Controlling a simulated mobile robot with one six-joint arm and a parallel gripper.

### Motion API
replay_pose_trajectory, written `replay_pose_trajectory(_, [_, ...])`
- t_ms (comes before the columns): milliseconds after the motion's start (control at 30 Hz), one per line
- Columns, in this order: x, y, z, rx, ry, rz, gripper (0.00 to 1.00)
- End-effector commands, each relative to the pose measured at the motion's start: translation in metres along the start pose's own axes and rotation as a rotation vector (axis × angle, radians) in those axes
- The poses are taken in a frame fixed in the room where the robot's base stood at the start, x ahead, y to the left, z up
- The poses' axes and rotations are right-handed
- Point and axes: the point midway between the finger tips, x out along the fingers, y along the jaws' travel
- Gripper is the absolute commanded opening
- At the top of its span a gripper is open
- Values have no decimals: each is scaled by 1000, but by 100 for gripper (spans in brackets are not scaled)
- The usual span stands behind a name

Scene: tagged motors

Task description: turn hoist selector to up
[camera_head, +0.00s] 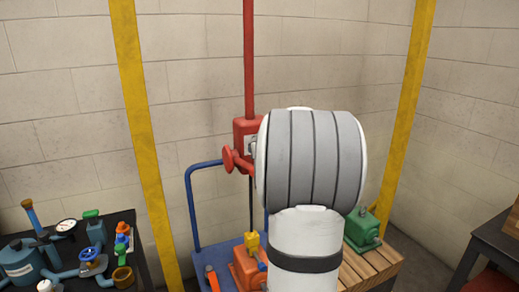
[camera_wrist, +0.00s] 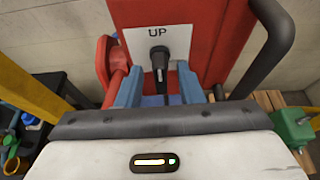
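The hoist selector (camera_wrist: 159,57) is a black knob with a lever pointing down in the wrist view. It sits on a white plate (camera_wrist: 141,44) marked UP above the knob, on the red hoist box (camera_wrist: 208,25). My gripper (camera_wrist: 160,73) faces the plate with its blue fingers apart, one on each side of the lever. Gaps show between fingers and lever; the lever's lower end is partly hidden near the gripper. In the head view the red hoist box (camera_head: 241,128) shows left of my arm, which hides the gripper and most of the plate.
A red round part (camera_head: 235,160) juts out at the box's left. A yellow hook (camera_head: 251,240) hangs above an orange motor (camera_head: 245,270). A green motor (camera_head: 362,229) stands on wooden slats (camera_head: 370,264) at right. Yellow posts (camera_head: 140,110) and a cluttered black table (camera_head: 125,217) flank at left.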

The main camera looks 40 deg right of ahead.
Motion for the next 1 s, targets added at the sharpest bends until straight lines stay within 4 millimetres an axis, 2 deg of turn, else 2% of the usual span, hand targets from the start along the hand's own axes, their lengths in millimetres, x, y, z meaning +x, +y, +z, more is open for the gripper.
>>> replay_pose_trajectory(167, [-9, -1, 1, 0, -1, -3, 34])
replay_pose_trajectory(400, [-49, -1, 1, 0, -2, -4, 34])
replay_pose_trajectory(600, [-73, -1, 0, -1, -1, -2, 34])
replay_pose_trajectory(1000, [-78, 0, 0, 0, 0, 0, 34])
